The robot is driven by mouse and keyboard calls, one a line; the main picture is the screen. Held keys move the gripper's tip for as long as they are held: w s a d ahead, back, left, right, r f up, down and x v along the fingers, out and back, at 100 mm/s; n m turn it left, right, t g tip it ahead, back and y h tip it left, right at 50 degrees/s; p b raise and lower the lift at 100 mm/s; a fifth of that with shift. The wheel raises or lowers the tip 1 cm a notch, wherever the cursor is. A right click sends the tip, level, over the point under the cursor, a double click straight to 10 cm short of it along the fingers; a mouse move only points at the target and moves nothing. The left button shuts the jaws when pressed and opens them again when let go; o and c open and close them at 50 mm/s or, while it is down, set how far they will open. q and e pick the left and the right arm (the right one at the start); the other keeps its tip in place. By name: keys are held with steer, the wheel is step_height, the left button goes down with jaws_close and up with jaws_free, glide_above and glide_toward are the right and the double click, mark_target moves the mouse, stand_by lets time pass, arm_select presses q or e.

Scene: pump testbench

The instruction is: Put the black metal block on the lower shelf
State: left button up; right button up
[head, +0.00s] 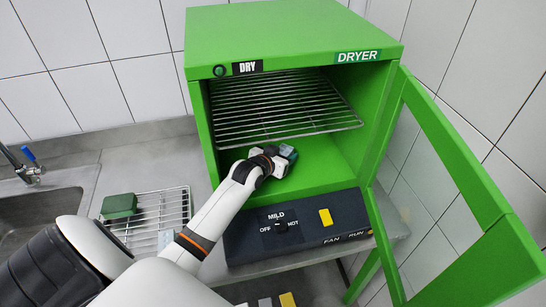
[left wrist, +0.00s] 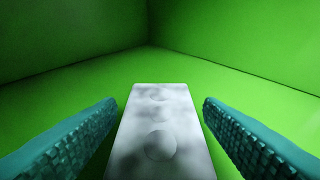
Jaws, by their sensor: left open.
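My left gripper (head: 287,155) is inside the lower part of the open green dryer (head: 290,30), just above its green floor (head: 315,172), which is the lower level under the wire shelf (head: 280,105). In the left wrist view its two teal fingers (left wrist: 160,140) stand wide apart. A pale grey, smooth piece with rounded marks (left wrist: 158,125) shows between them, apart from both fingers. I cannot tell whether it is the block; it looks grey, not black. No clearly black block shows in the head view, where the gripper hides part of the floor. My right gripper is out of view.
The dryer's glazed door (head: 470,170) stands open to the right. A dark control panel (head: 297,226) is below the opening.

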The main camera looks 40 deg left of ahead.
arm_select(q)
steer(key=b+v, duration=0.1)
steer(key=v, duration=0.9)
steer(key=shift+s+f, duration=0.1)
steer(key=shift+s, duration=0.05)
steer(key=shift+s+r, duration=0.35)
steer(key=shift+s, duration=0.2)
steer(key=shift+d+f, duration=0.1)
